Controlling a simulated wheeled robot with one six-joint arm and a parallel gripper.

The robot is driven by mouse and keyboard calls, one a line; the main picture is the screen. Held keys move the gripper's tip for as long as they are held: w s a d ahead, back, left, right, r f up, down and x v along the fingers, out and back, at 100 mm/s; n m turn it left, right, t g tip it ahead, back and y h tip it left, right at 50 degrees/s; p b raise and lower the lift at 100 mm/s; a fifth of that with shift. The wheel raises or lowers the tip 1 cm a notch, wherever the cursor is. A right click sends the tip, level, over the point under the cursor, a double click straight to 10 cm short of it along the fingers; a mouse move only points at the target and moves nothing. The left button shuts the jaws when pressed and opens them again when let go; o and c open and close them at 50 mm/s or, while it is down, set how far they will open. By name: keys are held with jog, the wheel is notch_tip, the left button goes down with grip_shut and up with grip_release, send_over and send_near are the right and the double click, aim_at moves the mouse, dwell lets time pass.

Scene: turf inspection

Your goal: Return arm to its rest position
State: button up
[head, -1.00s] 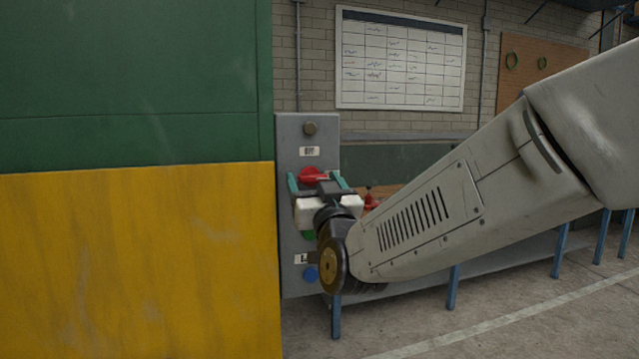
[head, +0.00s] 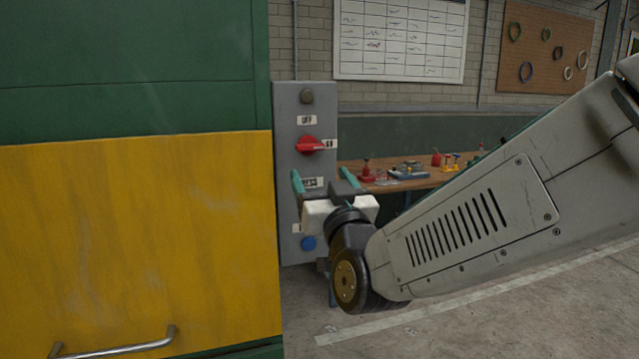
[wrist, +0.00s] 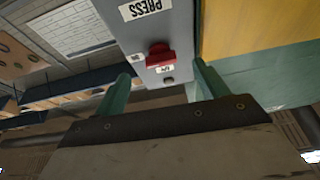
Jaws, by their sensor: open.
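My gripper (head: 322,182) is open and empty, with its two teal fingers spread in front of the grey control panel (head: 291,110). In the wrist view the fingers (wrist: 158,88) show apart with nothing between them. The red rotary switch (head: 310,145) on the panel sits above the fingers in the head view, clear of them. It also shows beyond the fingertips in the wrist view (wrist: 158,56). A blue button (head: 308,243) is low on the panel. Part of the panel's lower middle is hidden behind my gripper.
A green and yellow cabinet (head: 140,215) with a metal handle (head: 115,345) stands close at left. A workbench (head: 400,184) with small tools is behind my arm. A whiteboard (head: 400,40) and a pegboard (head: 545,45) hang on the back wall. Floor at lower right is clear.

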notch_tip(320, 180, down, 10)
jog(key=a+n+g, duration=0.1)
jog(key=a+g, duration=0.1)
jog(key=g, duration=0.4)
jog(key=s+d+f+g+h, duration=0.1)
jog(key=s+d+f+g, duration=0.4)
jog(key=s+f+g, duration=0.15)
jog(key=s+d+r+m+g+h, duration=0.1)
jog(key=s+d+m+g+h, duration=0.3)
jog(key=s+d, duration=1.7)
jog(key=s+g+h, duration=0.1)
jog(key=g, duration=0.2)
jog(key=shift+s+d+r, duration=0.15)
jog(key=shift+d+r, duration=0.05)
jog(key=shift+d, duration=0.05)
